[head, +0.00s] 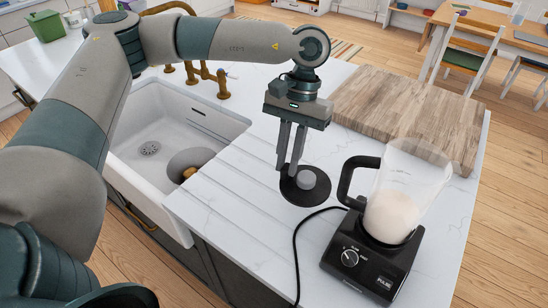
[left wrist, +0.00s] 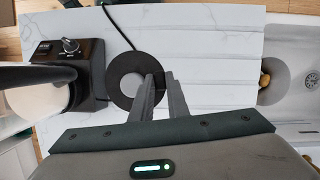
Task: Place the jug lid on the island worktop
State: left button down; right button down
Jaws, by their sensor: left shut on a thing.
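The jug lid (head: 304,193) is a round black disc with a grey knob in its middle. My left gripper (head: 290,172) points down and is shut on the lid at its edge, beside the knob. The lid lies flat over the pale island worktop (head: 246,218), between the sink and the blender; I cannot tell whether it touches the surface. In the left wrist view the lid (left wrist: 123,92) shows as a dark ring, with the fingertips (left wrist: 158,82) over its right part. My right gripper is not in view.
A blender (head: 362,262) with an open clear jug (head: 408,185) holding white contents stands right of the lid. Its black cord (head: 298,240) runs close by. A wooden board (head: 405,110) lies behind. The sink (head: 150,150) is at the left, with a brass tap (head: 205,72).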

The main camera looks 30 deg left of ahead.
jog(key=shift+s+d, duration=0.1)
pick_arm(q)
jog(key=shift+w+d, duration=0.1)
